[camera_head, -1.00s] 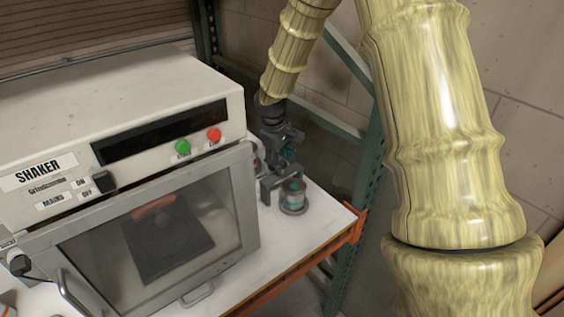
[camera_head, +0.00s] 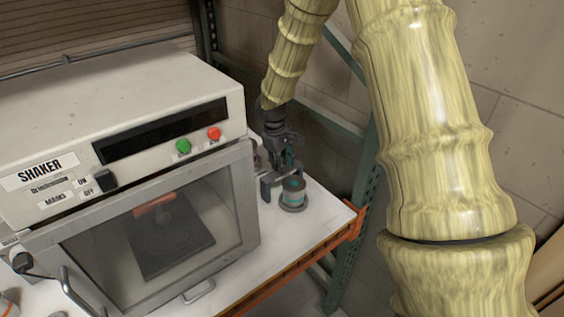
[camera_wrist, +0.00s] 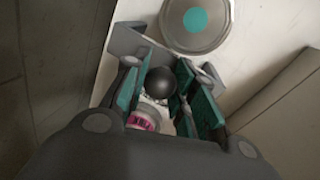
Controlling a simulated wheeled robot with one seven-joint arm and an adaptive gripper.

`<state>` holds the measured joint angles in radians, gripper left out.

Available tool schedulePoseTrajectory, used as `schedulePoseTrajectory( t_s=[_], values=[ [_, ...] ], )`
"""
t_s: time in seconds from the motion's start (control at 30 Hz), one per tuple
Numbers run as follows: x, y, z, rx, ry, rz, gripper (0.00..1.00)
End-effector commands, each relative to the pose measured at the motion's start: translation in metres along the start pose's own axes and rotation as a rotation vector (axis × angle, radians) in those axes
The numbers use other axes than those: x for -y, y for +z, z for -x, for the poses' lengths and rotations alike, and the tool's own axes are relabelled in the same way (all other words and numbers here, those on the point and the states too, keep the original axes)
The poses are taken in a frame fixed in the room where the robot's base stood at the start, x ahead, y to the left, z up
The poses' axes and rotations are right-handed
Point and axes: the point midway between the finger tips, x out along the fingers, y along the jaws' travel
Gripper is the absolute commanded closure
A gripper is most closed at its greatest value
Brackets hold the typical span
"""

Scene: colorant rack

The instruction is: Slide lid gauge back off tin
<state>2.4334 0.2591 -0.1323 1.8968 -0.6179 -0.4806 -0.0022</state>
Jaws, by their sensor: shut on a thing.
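The teal dot is uncovered. I cannot tell whether the gauge still touches the tin.
The shaker (camera_head: 120,160) stands close on the left. A pink-and-white item (camera_wrist: 143,121) lies below the knob in the wrist view. A green rack post (camera_head: 365,190) and orange beam (camera_head: 350,225) bound the table (camera_head: 325,212) on the right. Some white tabletop in front is bare.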

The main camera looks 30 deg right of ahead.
Motion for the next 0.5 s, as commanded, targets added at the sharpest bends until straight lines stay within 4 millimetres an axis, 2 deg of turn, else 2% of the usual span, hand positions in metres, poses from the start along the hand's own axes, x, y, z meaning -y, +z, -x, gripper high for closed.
schedulePoseTrajectory(
  t_s=[0.13, 0.3, 0.5],
  values=[
    [-0.002, -0.005, 0.001, -0.001, 0.001, 0.0, 1.0],
    [-0.005, -0.02, 0.0, -0.001, 0.002, 0.0, 1.0],
    [-0.005, -0.023, 0.001, -0.004, 0.002, 0.0, 1.0]
  ],
)
